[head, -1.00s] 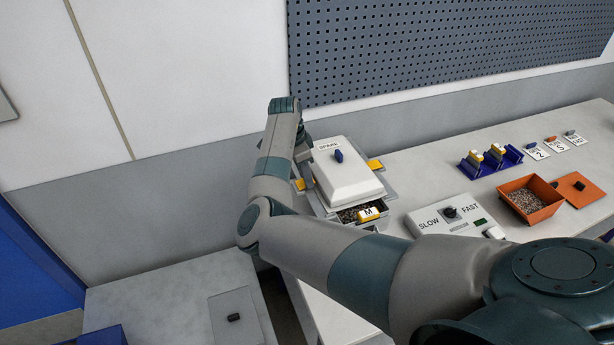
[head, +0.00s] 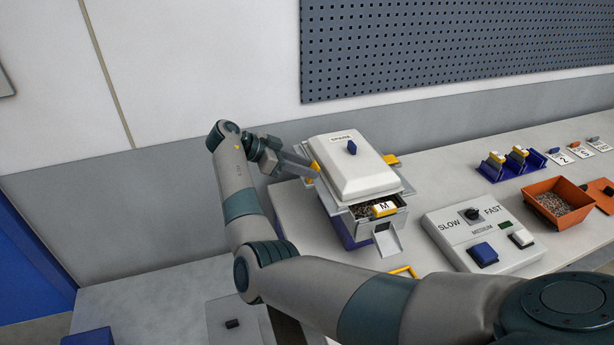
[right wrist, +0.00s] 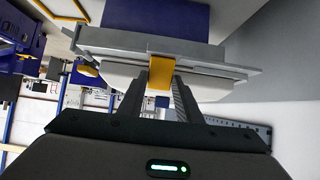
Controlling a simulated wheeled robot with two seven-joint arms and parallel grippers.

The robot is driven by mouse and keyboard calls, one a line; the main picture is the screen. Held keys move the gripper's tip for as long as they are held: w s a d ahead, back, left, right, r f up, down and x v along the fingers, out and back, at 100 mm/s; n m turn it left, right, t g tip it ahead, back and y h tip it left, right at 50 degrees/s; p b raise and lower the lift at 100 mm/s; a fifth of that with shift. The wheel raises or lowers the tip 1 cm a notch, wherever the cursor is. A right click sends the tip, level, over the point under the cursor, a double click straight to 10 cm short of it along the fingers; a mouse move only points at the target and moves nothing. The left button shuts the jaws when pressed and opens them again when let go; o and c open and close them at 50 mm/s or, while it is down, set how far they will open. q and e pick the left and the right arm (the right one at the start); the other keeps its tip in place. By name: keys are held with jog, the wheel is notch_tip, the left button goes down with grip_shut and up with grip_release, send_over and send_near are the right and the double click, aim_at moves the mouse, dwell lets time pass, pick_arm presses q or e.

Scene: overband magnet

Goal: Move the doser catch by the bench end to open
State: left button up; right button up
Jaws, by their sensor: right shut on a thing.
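The doser (head: 355,172) is a box with a white domed lid and a blue knob, on the left end of the bench. Its catch by the bench end (head: 312,168) is a yellow tab on the left side. My right gripper (head: 309,166) reaches it from the left and is shut on it. In the right wrist view the yellow catch (right wrist: 161,72) sits between the two dark fingers, against the doser's grey rim. A second yellow catch (head: 391,159) is on the doser's far right side. My left gripper is not in view.
A yellow block marked M (head: 384,208) sits at the doser's front, over granules. A speed control box (head: 482,240) stands to its right. A blue rack (head: 510,163) and an orange tray of granules (head: 557,203) are farther right. The wall is close behind the bench.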

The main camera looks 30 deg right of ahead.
jog(key=shift+w+a+b, duration=0.1)
jog(key=shift+b, duration=0.25)
jog(key=o, duration=1)
jog(key=shift+o, duration=0.2)
jog(key=shift+a, duration=0.1)
